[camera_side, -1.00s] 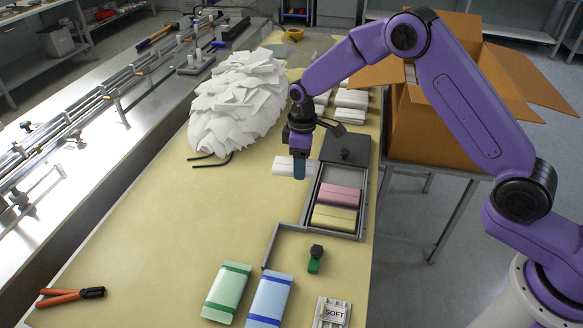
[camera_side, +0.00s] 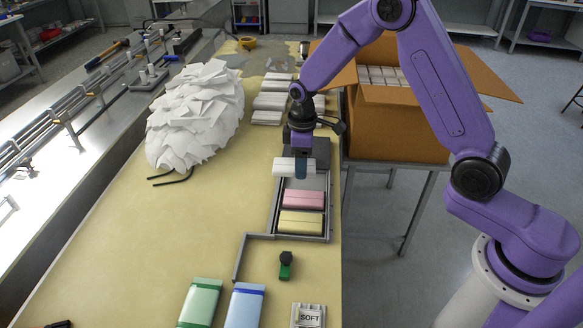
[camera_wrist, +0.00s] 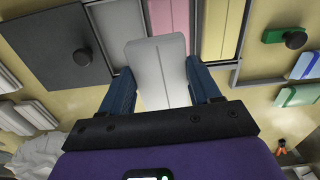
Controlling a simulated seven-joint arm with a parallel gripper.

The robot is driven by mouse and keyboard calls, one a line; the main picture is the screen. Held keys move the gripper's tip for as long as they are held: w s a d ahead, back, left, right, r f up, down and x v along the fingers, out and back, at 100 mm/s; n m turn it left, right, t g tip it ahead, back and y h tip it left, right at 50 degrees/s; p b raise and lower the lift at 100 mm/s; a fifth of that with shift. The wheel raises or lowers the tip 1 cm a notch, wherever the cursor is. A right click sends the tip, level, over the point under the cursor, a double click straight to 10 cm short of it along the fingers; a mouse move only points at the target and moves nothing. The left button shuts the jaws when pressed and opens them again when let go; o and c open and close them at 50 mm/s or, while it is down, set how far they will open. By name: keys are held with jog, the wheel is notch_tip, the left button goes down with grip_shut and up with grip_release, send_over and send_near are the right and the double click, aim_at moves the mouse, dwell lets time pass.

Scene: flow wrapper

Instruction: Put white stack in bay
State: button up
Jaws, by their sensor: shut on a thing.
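My gripper (camera_side: 301,172) is shut on a white stack (camera_side: 283,167), which juts out to the left of the fingers at the tray's far end. In the wrist view the white stack (camera_wrist: 160,75) lies between my two fingers, its far end near the pink stack (camera_wrist: 170,18). The grey tray (camera_side: 329,228) holds a yellow stack (camera_side: 300,223) in its near bay and a pink stack (camera_side: 303,199) in the middle bay. The far bay (camera_side: 318,182) shows bare floor beside my gripper. I cannot tell whether the white stack touches the tray.
A dark plate with a knob (camera_wrist: 55,45) adjoins the tray's far end. More white stacks (camera_side: 270,101) lie farther back. A white heap (camera_side: 197,115) stands left. A green-based knob (camera_side: 286,265), green pack (camera_side: 201,303) and blue pack (camera_side: 245,305) are nearer. The table's left-middle is clear.

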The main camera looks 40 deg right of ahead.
send_near(311, 182)
jog(key=shift+m, duration=0.3)
jog(key=shift+f, duration=1.85)
jog(key=shift+f, duration=1.4)
